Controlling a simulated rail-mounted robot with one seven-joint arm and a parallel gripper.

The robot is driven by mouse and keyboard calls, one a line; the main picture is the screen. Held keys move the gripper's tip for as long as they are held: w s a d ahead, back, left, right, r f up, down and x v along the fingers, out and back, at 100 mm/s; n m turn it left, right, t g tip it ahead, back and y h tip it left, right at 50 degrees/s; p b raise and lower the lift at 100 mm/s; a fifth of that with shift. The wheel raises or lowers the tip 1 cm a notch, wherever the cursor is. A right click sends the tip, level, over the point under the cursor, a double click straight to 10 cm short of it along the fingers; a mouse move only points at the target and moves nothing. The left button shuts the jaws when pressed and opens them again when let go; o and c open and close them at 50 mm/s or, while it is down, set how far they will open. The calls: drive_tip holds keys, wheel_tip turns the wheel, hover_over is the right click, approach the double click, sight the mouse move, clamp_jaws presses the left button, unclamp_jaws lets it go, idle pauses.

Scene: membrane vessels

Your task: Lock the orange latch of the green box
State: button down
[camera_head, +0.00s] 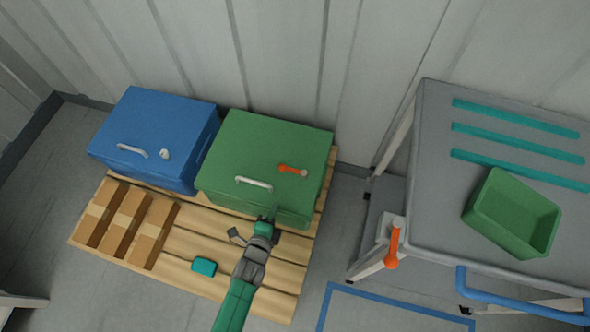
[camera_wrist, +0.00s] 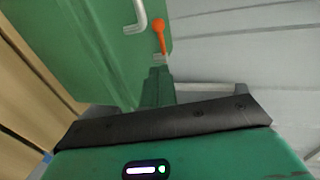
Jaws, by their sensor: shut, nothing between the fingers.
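The green box (camera_head: 262,150) stands shut on the wooden pallet, with a white handle (camera_head: 254,184) on its lid. The orange latch (camera_head: 291,169) lies on the lid to the right of the handle, its orange end to the left and a pale pivot at its right. In the wrist view the latch (camera_wrist: 160,36) shows just beyond my fingertips, beside the handle (camera_wrist: 137,18). My gripper (camera_head: 273,213) is shut and empty, close to the front of the green box near its right part. I cannot tell whether it touches the box.
A blue box (camera_head: 157,136) with a handle stands to the left. Cardboard boxes (camera_head: 128,217) and a teal item (camera_head: 204,267) lie on the pallet (camera_head: 185,240). A grey table (camera_head: 440,180) with a green bin (camera_head: 512,213) and an orange lever (camera_head: 393,248) stands to the right.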

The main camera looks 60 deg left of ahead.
drive_tip(key=shift+s+d+f, duration=0.15)
drive_tip(key=shift+s+f, duration=0.15)
drive_tip(key=shift+f, duration=0.25)
drive_tip(key=b, duration=0.5)
approach(287, 184)
drive_tip(key=w+a, duration=0.3)
drive_tip(key=a, duration=0.1)
drive_tip(key=shift+w+r, duration=0.25)
drive_tip(key=shift+r, duration=0.05)
drive_tip(key=w+a+b, duration=0.1)
drive_tip(key=w+a, duration=0.1)
drive_tip(key=shift+w+a+r+b, duration=0.1)
drive_tip(key=shift+w+a+b, duration=0.1)
drive_tip(key=shift+a+b, duration=0.2)
drive_tip(key=shift+w+a+r, duration=0.1)
drive_tip(key=shift+w+a, duration=0.1)
